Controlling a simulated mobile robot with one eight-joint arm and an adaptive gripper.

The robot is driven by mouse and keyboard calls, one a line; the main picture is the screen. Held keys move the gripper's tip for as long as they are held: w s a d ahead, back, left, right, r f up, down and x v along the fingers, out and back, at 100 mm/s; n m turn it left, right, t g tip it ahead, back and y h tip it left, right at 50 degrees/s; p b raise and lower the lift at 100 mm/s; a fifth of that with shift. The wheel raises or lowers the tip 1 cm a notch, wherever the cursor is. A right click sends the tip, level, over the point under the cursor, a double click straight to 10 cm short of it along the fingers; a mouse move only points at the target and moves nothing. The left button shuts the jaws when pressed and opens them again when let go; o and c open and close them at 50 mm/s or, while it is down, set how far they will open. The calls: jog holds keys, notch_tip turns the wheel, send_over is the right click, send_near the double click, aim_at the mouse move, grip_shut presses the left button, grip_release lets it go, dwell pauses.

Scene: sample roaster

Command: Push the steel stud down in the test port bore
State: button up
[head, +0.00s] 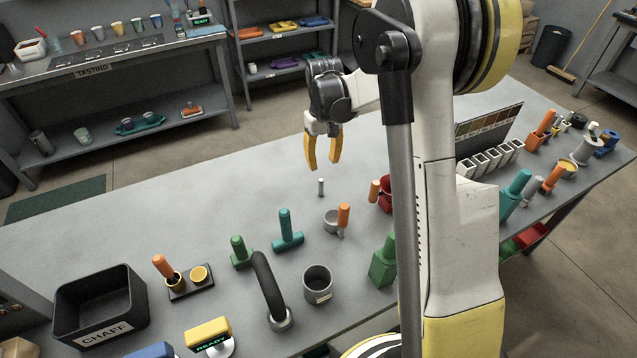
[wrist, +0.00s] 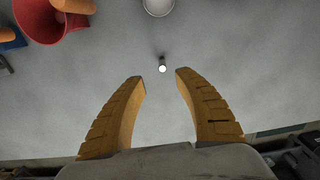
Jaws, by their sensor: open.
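The steel stud (head: 321,187) is a small, thin upright pin standing on the grey worktop. In the wrist view its bright round top (wrist: 162,65) shows just beyond the fingertips, roughly centred between them. The test port bore cannot be made out around its foot. My gripper (head: 322,168), with two yellow fingers, points down above the worktop. Its fingers (wrist: 160,76) are open with nothing between them. The tips appear above the stud and apart from it.
A grey cup (head: 331,222) with an orange-handled tool beside it stands near the stud. A red funnel-like cup (wrist: 44,22) is to the side. A teal T-handled tool (head: 287,236) and a chaff bin (head: 143,306) are further left. The worktop left of the stud is bare.

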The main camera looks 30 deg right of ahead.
aim_at(321, 180)
notch_tip(321, 180, down, 5)
jog(key=shift+w+f+b, duration=0.1)
jog(key=shift+b, duration=0.75)
jog(key=f+b, duration=0.1)
jog(key=f, duration=0.1)
jog(key=f+b, duration=0.1)
jog(key=f, duration=0.2)
jog(key=shift+w+a+b, duration=0.2)
jog(key=shift+b, duration=0.15)
grip_shut()
